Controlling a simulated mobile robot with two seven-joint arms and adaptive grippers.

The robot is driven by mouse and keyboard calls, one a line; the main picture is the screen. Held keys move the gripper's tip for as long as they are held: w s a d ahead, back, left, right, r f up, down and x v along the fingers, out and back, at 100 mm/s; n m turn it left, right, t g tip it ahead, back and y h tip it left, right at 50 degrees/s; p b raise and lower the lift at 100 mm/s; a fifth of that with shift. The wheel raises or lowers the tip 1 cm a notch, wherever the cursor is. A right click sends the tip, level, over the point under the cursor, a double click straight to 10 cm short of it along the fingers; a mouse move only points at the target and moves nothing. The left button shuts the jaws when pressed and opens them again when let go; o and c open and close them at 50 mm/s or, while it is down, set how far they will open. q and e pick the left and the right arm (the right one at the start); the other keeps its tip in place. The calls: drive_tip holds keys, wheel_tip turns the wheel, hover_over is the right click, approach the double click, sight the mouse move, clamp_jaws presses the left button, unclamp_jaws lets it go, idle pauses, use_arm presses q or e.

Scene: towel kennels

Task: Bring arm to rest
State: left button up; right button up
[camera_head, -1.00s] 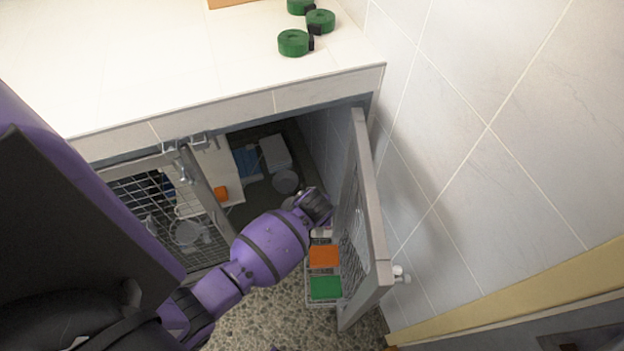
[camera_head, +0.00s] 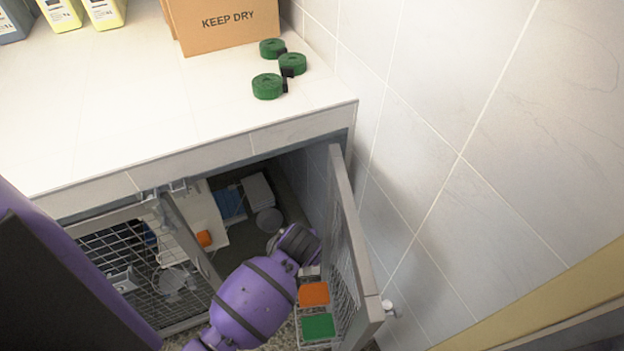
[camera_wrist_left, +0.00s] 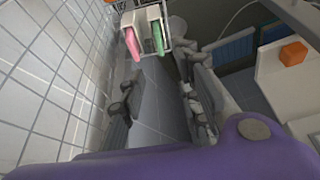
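My left arm reaches into the right-hand kennel under the white counter. In the head view its dark wrist (camera_head: 297,243) is beside the open mesh door (camera_head: 350,250), and the fingers are hidden. In the left wrist view my left gripper (camera_wrist_left: 160,105) has its fingers spread wide, with only grey floor between them and nothing held. Beyond the fingertips a white holder (camera_wrist_left: 127,20) carries a pink piece (camera_wrist_left: 132,43) and a green piece (camera_wrist_left: 158,38). My right gripper is not in view.
The tiled wall (camera_head: 450,150) stands close on the right. A closed mesh door (camera_head: 150,260) is at left. An orange block (camera_head: 205,238) and a grey bowl (camera_head: 269,221) are inside. Green rolls (camera_head: 268,86) and a cardboard box (camera_head: 225,22) stand on the counter.

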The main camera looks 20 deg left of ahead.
use_arm(q)
drive_tip(key=s+r+m+t+h+p, duration=0.1)
drive_tip(key=s+r+m+t+p, duration=0.1)
drive_tip(key=s, duration=0.9)
drive_tip(key=s+d+r+m+t+h+p, duration=0.1)
drive_tip(key=s+m+t+h+p, duration=0.1)
drive_tip(key=s, duration=0.9)
drive_tip(key=m+p, duration=0.1)
drive_tip(key=m, duration=0.1)
drive_tip(key=shift+s+d+r+m+t, duration=0.2)
drive_tip(key=shift+r+m+t, duration=0.2)
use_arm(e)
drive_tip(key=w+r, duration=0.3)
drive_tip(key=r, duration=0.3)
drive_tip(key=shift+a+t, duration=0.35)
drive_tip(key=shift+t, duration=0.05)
